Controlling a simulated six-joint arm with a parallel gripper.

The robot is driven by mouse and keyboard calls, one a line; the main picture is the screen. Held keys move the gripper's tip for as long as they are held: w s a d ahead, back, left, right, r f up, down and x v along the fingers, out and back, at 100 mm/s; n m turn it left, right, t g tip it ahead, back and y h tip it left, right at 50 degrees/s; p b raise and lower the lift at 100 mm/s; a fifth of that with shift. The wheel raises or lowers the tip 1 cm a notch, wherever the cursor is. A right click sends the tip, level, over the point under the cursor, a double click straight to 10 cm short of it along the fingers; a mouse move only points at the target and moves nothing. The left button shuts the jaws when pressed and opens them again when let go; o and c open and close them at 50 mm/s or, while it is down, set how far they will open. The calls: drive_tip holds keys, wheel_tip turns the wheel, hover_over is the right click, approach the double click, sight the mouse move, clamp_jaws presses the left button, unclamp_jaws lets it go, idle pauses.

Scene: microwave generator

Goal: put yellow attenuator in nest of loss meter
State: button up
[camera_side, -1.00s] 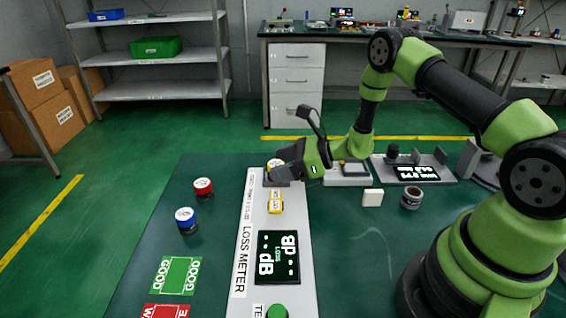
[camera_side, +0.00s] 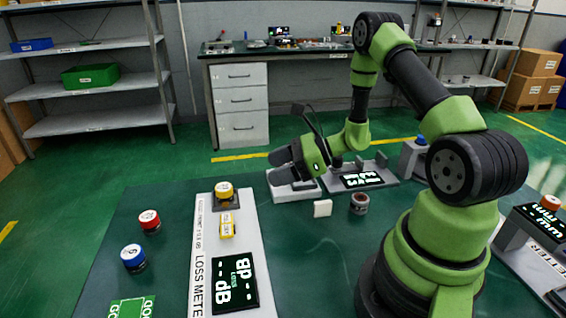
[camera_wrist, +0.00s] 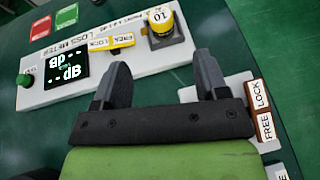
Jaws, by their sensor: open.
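The yellow attenuator (camera_side: 224,190) stands upright in the dark nest (camera_side: 226,204) at the far end of the white loss meter (camera_side: 252,268). In the wrist view the attenuator (camera_wrist: 160,24) shows a "10" label, with the nest (camera_wrist: 170,52) around its base. The meter's display (camera_side: 235,283) reads dashes and "dB". A yellow lock slider (camera_side: 227,224) sits between nest and display. My gripper (camera_side: 280,165) is open and empty, to the right of the attenuator and apart from it. In the wrist view the gripper's fingers (camera_wrist: 160,66) are spread with nothing between them.
A red attenuator (camera_side: 149,220) and a blue attenuator (camera_side: 133,257) stand left of the meter. A white fixture (camera_side: 294,191) lies under my gripper. A white block (camera_side: 322,208) and a dark round part (camera_side: 359,203) stand to its right. A green GOOD pad (camera_side: 131,308) is front left.

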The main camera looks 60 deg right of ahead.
drive_tip(key=s+a+r+n+g+y, duration=0.1)
drive_tip(key=s+a+r+n+g, duration=0.3)
drive_tip(key=r+n, duration=0.3)
drive_tip(key=s+a+r+n+g, duration=0.2)
drive_tip(key=a+r+n+g, duration=0.1)
drive_tip(key=a+r+n, duration=0.35)
drive_tip(key=s+a+r+n+t+h, duration=0.1)
drive_tip(key=s+r+n+t+h, duration=0.2)
drive_tip(key=s+r+n+h, duration=0.4)
drive_tip(key=s+r+n, duration=0.1)
drive_tip(key=s+n, duration=0.3)
drive_tip(key=shift+r, duration=0.3)
